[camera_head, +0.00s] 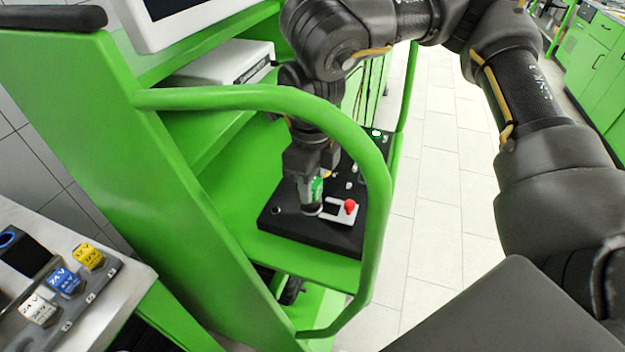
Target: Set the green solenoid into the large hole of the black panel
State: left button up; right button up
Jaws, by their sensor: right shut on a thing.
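The black panel (285,223) lies flat on a shelf of the green cart. My right gripper (312,175) points down over the panel and is shut on the green solenoid (314,190). The solenoid is upright, and its silvery lower end is at the panel's surface, beside a white plate. I cannot tell whether it touches the panel or sits in a hole. The large hole is not clearly seen; the gripper and solenoid hide part of the panel. My left gripper is not in view.
A red knob (350,206) on a white plate (337,214) is just right of the solenoid. A green tube rail (375,190) curves in front of the panel. At the lower left, a table holds blue, yellow and white solenoids (64,282) in a tray. Tiled floor at right is clear.

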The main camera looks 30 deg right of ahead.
jog(key=shift+f+b, duration=0.55)
jog(key=shift+f, duration=0.55)
dwell(0.8)
jog(key=o, duration=1.3)
jog(key=shift+r+p, duration=3.6)
jog(key=shift+r, duration=0.5)
jog(key=shift+f, duration=0.1)
